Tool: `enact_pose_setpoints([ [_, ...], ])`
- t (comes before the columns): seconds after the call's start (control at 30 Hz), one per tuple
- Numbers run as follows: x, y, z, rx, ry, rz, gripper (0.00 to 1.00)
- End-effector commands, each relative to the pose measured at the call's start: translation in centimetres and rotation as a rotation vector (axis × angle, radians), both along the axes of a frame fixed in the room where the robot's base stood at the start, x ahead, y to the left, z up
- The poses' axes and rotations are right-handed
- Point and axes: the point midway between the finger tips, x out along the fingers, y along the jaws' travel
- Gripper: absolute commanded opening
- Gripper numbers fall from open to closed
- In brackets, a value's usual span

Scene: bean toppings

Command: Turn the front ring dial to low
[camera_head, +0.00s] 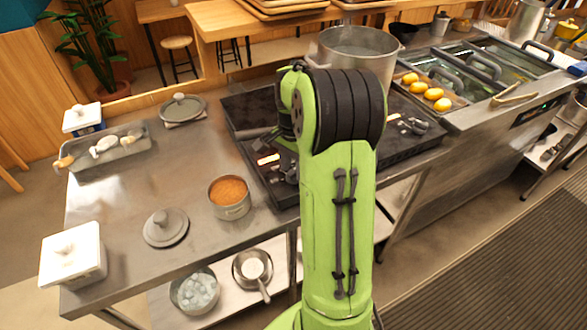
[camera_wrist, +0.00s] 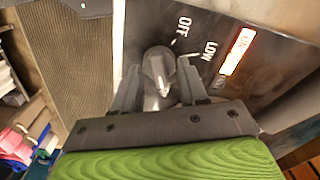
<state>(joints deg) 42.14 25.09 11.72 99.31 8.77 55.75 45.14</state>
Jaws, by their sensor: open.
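In the wrist view a grey metal dial (camera_wrist: 157,66) stands on a dark control panel (camera_wrist: 215,62), with the words OFF and LOW printed beside it. My gripper (camera_wrist: 157,88) is open, with one finger on each side of the dial; I cannot tell whether either finger touches it. The dial's exact setting is hard to read. In the head view my arm covers the middle of the black stove (camera_head: 246,110) and hides my gripper. Dark dials (camera_head: 286,172) show at the stove's left front, and others (camera_head: 412,125) at its right.
A large steel pot (camera_head: 358,45) stands behind my arm. A pot of orange beans (camera_head: 229,194), a grey lid (camera_head: 165,227) and a white lidded box (camera_head: 72,255) stand on the steel counter (camera_head: 140,185) at left.

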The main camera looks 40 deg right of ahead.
Motion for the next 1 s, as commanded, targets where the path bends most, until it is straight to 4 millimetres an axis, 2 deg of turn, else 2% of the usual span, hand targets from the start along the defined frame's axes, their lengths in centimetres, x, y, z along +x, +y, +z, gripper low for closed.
enact_pose_setpoints([
  [0.23,0.0,0.0,-0.06,-0.001,0.0,0.0,0.43],
  [0.5,-0.01,0.0,-0.03,-0.001,0.0,0.0,0.01],
  [0.77,-0.01,0.0,0.0,-0.001,0.0,0.008,0.0],
  [1.0,-0.02,0.03,0.09,0.0,0.001,0.084,0.0],
])
